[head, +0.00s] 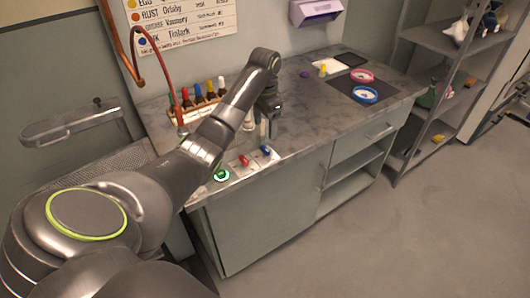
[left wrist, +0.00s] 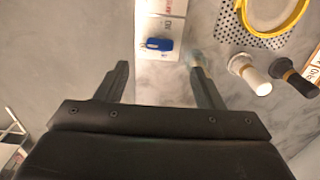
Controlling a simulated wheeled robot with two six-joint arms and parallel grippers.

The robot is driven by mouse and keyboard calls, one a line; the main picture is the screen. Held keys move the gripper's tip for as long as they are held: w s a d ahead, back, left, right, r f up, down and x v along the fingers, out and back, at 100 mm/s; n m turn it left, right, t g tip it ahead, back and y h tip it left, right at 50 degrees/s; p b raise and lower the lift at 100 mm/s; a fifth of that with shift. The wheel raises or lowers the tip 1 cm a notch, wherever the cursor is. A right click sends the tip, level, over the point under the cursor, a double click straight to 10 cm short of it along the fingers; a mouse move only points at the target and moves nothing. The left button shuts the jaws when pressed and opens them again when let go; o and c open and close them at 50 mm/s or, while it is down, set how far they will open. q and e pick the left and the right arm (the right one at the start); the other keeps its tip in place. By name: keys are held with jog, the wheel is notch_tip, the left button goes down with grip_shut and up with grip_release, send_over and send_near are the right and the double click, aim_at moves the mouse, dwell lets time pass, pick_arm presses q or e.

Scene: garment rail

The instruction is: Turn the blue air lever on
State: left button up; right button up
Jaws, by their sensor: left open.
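The blue air lever (head: 265,149) sits on a white labelled plate at the bench's front edge, to the right of the red lever (head: 244,160) and the green lever (head: 221,175). In the left wrist view the blue lever (left wrist: 159,44) lies on its plate, ahead of the fingertips and between their lines. My left gripper (head: 267,122) points down over the bench just behind the blue lever. Its two fingers also show in the left wrist view (left wrist: 160,70), spread apart, with nothing between them and not touching the lever. My right gripper is not in view.
A rack of several colour-topped bottles (head: 196,104) stands behind my left arm, with a red hose (head: 160,62) near it. A white-topped bottle (left wrist: 242,66) and a yellow ring (left wrist: 275,18) are right of the fingers. Blue (head: 365,95) and pink rings lie farther right.

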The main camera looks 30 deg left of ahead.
aim_at(265, 148)
pick_arm(q)
notch_tip(265, 148, down, 4)
jog(key=b, duration=0.2)
jog(key=shift+r+b, duration=0.15)
jog(key=shift+b, duration=0.25)
notch_tip(265, 148, down, 4)
jog(key=shift+r+p, duration=0.2)
jog(key=shift+p, duration=0.2)
jog(key=shift+f, duration=0.75)
jog(key=shift+c, duration=0.3)
jog(key=c, duration=0.9)
